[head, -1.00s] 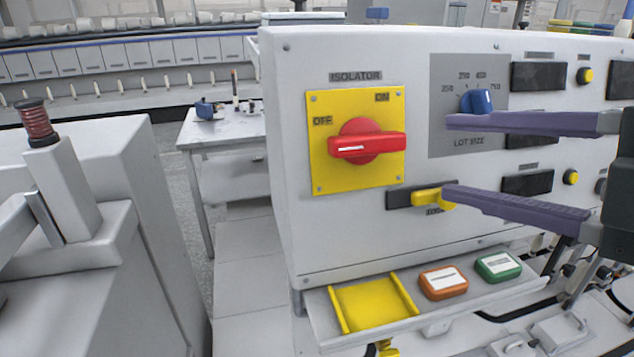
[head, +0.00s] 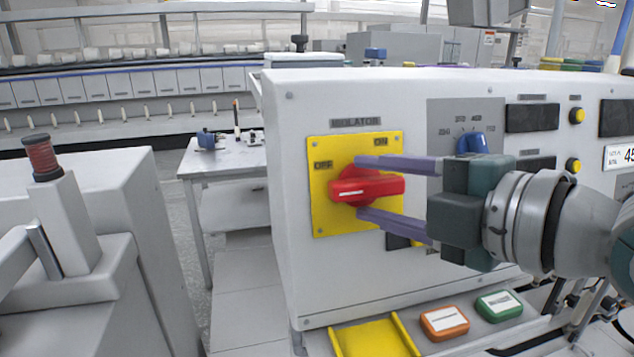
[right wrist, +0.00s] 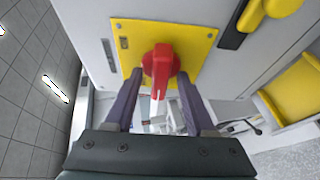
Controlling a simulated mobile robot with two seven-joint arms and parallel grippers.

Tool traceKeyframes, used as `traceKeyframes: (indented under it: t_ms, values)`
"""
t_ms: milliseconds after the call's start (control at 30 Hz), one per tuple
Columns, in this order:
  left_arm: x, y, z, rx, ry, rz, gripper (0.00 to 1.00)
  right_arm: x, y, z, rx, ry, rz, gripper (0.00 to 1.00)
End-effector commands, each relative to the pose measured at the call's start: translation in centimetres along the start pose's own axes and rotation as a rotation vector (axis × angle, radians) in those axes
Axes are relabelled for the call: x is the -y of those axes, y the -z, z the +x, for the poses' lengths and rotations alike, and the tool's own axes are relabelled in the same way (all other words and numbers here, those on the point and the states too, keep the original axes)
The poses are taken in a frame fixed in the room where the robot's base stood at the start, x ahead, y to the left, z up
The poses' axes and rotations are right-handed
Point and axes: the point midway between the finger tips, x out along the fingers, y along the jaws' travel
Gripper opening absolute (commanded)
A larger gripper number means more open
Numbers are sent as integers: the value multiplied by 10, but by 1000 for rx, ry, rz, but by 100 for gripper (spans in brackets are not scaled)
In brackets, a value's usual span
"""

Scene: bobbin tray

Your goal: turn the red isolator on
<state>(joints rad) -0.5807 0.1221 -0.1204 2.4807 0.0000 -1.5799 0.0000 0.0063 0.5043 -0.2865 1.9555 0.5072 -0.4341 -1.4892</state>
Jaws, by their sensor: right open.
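The red isolator handle (head: 368,188) sits on a yellow plate (head: 322,217) marked OFF at the left and ON at the upper right. The handle lies horizontal, its white line toward the OFF side. My right gripper (head: 359,186) is open, one finger above the handle and one below, with gaps to both. In the right wrist view the red handle (right wrist: 161,66) stands between the two spread fingers (right wrist: 156,85), on the yellow plate (right wrist: 200,38). My left gripper is not in view.
A blue lot-size knob (head: 473,143) is to the right of the isolator, and a yellow-handled slide below is mostly hidden by my gripper. A yellow tray (head: 375,338), an orange button (head: 445,322) and a green button (head: 499,305) are below.

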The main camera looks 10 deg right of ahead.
Motion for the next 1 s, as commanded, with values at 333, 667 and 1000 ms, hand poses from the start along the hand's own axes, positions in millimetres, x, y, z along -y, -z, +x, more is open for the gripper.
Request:
traceKeyframes:
  t_ms: [333,667,1000]
  values:
    - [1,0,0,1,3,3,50,0,0,0,0,0,1,39]
    - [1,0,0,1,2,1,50,0,0,0,0,1,1,2]
    - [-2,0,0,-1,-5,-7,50,0,0,0,0,1,1,0]
